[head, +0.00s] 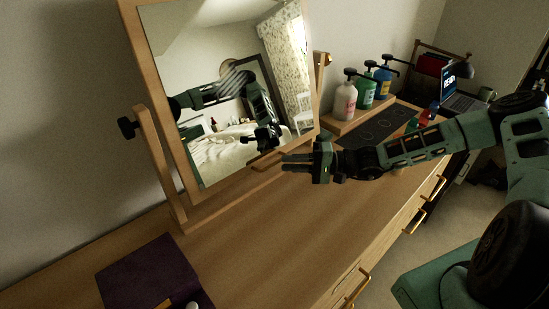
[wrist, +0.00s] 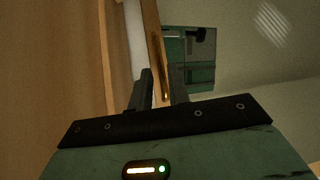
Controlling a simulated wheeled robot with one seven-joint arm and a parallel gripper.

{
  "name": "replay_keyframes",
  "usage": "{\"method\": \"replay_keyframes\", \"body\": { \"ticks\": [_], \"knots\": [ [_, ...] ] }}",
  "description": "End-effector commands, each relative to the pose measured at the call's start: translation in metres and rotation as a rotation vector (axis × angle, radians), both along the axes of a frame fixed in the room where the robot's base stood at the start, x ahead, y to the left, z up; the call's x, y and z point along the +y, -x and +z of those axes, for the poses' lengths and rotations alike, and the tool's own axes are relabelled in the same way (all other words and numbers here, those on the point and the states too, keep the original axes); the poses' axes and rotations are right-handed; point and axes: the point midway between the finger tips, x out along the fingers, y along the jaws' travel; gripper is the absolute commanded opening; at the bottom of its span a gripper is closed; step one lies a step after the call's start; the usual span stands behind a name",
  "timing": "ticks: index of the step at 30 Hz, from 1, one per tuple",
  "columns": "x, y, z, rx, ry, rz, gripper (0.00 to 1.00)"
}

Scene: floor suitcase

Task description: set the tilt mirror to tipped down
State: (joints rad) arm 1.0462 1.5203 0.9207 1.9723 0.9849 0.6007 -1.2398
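The tilt mirror (head: 205,120) stands on the dresser in the head view, its wooden frame hung between two posts with dark side knobs. My gripper (head: 284,163) is at the lower edge, right of the pull. In the wrist view, the two dark fingers of my gripper (wrist: 160,80) stand apart on either side of the wooden frame edge (wrist: 153,35). Whether they press on it cannot be told.
Three pump bottles (head: 366,90) stand on a wooden riser right of the mirror. A dark mat (head: 375,128) and a laptop (head: 462,95) lie farther right. The dresser top (head: 240,235) before the mirror is clear.

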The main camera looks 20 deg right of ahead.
Motion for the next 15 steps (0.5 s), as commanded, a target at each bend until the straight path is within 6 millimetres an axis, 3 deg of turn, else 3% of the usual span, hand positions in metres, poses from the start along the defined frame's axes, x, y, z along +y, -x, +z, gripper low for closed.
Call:
{"method": "replay_keyframes", "body": {
  "ticks": [6,15],
  "knots": [
    [0.032,-0.013,0.001,0.001,-0.001,0.001,0.18],
    [0.045,-0.019,-0.002,0.000,0.001,-0.001,0.18]
  ]
}}
